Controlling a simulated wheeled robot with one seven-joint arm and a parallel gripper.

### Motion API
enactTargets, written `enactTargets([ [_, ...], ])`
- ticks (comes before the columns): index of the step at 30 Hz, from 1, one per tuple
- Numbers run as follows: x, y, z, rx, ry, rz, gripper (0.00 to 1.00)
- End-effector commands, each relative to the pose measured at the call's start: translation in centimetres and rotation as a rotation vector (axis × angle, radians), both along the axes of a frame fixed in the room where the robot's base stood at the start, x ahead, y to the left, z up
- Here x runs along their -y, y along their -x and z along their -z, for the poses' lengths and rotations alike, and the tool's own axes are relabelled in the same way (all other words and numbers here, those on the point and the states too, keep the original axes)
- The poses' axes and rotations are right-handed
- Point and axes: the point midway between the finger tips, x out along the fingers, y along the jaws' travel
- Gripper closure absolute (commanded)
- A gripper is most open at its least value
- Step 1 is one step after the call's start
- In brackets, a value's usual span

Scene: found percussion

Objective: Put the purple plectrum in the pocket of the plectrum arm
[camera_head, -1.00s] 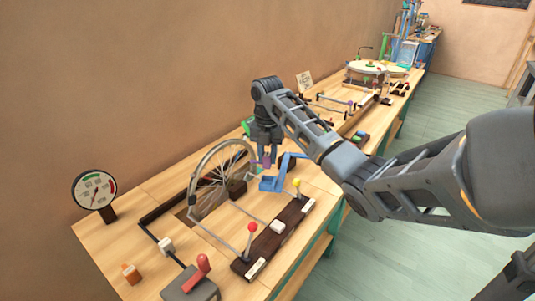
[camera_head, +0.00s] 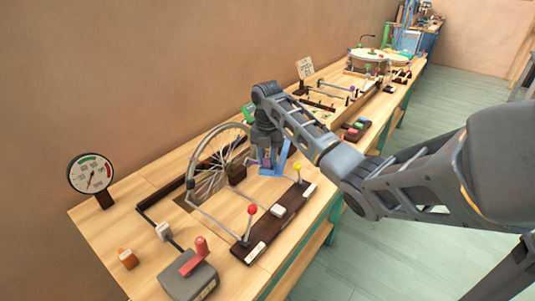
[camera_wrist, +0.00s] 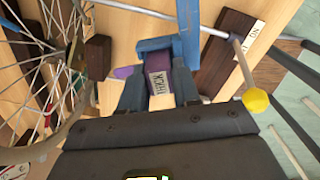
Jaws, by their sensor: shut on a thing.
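The purple plectrum (camera_wrist: 126,71) is held in my gripper (camera_wrist: 160,95), with a label reading THICK (camera_wrist: 158,83) between the fingers in the wrist view. In the head view the purple piece (camera_head: 266,162) shows at the fingertips of my gripper (camera_head: 267,158). The blue plectrum arm (camera_wrist: 186,35) is right at the far side of the fingers. It also shows in the head view (camera_head: 281,160), close beside the gripper. The pocket itself is mostly hidden by the fingers, and I cannot tell whether the plectrum is inside it.
The spoked wheel (camera_head: 212,172) stands upright just left of my gripper. A yellow-knobbed lever (camera_head: 298,167) is close on the right, and a red-knobbed lever (camera_head: 251,211) is nearer. A dial gauge (camera_head: 91,174) and a grey box with a red handle (camera_head: 190,277) stand left.

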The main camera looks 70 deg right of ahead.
Motion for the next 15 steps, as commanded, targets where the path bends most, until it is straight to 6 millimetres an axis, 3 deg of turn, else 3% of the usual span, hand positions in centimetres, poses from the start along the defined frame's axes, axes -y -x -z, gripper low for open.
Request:
enactTargets([
  [12,0.00,0.02,0.53,0.000,0.000,0.000,1.00],
  [13,0.00,0.02,0.53,0.000,0.000,0.000,0.66],
  [15,0.00,0.02,0.54,0.000,-0.001,0.000,0.59],
])
